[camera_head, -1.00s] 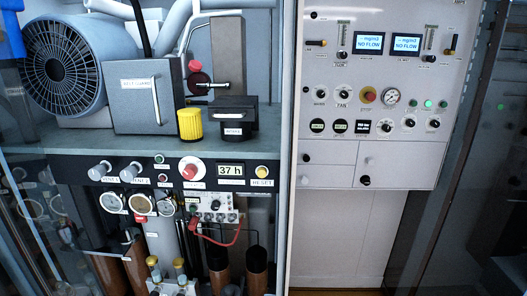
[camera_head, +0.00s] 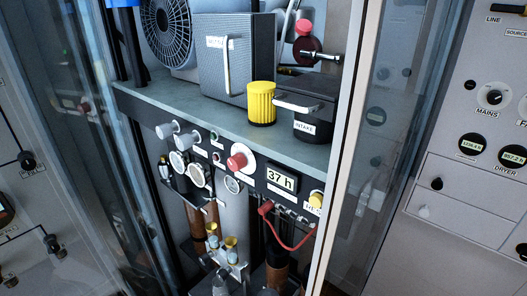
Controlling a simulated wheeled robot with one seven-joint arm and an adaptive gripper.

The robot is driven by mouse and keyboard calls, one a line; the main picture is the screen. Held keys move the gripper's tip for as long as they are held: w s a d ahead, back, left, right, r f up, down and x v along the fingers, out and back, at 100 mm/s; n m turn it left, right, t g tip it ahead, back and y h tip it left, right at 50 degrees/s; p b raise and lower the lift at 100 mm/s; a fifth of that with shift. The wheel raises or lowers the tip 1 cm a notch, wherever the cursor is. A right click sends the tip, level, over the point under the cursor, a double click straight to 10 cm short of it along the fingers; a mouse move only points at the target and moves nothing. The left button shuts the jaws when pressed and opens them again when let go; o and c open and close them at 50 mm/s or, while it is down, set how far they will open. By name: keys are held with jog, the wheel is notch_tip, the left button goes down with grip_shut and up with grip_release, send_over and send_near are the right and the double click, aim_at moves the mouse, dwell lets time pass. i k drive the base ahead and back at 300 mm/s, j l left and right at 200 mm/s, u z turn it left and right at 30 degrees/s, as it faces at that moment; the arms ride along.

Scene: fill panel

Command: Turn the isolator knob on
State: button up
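No knob with a readable isolator label shows, so I cannot tell which one it is. On the white panel (camera_head: 470,190) at the right, a round black knob (camera_head: 494,97) is labelled MAINS. On the grey panel at the left edge, a dark round knob (camera_head: 27,160) has a label too small to read. The cabinet's black control strip carries two grey knobs (camera_head: 165,130) and a red button (camera_head: 238,161). My gripper is not in view.
The cabinet shelf (camera_head: 190,105) holds a grey box (camera_head: 236,65), a yellow cap (camera_head: 261,103) and a black INTAKE box (camera_head: 315,125). A pale upright post (camera_head: 345,150) and glass panes stand between cabinet and right panel. A red cable hangs below the strip.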

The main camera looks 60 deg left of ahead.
aim_at(237, 162)
jog(key=i+u, duration=0.25)
jog(key=u, duration=0.2)
jog(key=i+l+u, duration=0.1)
jog(key=u, duration=0.35)
jog(key=i+l+u, duration=0.2)
jog(key=u, duration=0.25)
jog(key=i, duration=0.1)
